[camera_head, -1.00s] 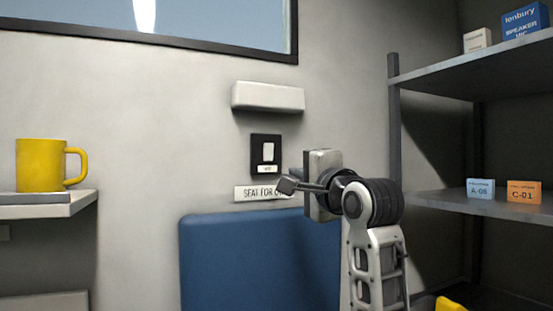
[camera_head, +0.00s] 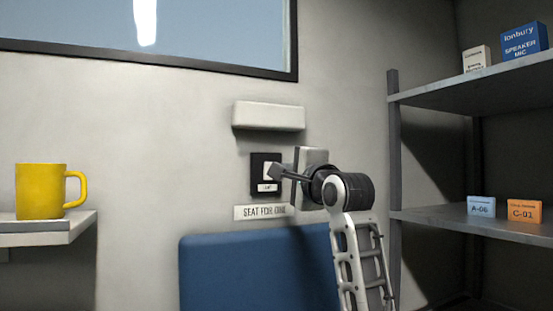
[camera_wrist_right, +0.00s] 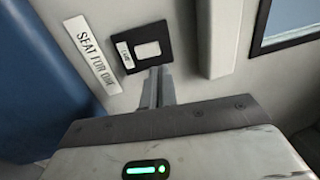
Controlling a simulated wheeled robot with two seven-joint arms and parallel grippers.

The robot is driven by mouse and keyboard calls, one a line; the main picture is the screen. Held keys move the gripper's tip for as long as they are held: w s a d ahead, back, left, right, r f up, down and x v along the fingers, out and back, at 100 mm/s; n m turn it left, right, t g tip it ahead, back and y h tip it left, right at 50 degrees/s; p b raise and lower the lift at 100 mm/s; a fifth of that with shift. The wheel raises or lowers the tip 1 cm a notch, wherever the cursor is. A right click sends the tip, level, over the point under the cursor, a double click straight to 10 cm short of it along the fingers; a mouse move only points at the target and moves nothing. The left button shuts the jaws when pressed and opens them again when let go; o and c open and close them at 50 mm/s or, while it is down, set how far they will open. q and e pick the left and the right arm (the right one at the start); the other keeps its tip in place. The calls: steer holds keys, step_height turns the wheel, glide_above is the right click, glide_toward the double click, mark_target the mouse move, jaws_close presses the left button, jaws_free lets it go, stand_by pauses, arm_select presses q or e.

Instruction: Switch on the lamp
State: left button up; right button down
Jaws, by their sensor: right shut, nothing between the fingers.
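The lamp (camera_head: 268,116) is a pale, wide wall fixture, with no visible glow. A dark switch plate (camera_head: 256,185) with a white rocker (camera_head: 268,168) is on the wall below it. In the right wrist view, the switch plate (camera_wrist_right: 128,62) and its white rocker (camera_wrist_right: 148,50) lie just beyond the fingertips. My right gripper (camera_head: 275,171) is shut and empty, its tips in front of the rocker's lower right part. Its shut fingers also show in the right wrist view (camera_wrist_right: 157,72). I cannot tell whether they touch the switch. My left gripper is out of view.
A white label (camera_head: 260,212) is under the switch, above a blue seat back (camera_head: 235,265). A yellow mug (camera_head: 40,190) stands on a ledge at left. A metal shelf (camera_head: 480,225) with small boxes is at right. A window (camera_head: 220,40) is above.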

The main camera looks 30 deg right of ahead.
steer(key=w+p, duration=0.1)
steer(key=w, duration=0.2)
steer(key=w+r+p, duration=0.1)
steer(key=w, duration=0.1)
steer(key=shift+w+d+r, duration=0.1)
steer(key=shift+w+d, duration=0.05)
steer(key=shift+w, duration=0.5)
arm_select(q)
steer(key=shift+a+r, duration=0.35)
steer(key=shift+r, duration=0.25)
arm_select(e)
steer(key=shift+w, duration=0.2)
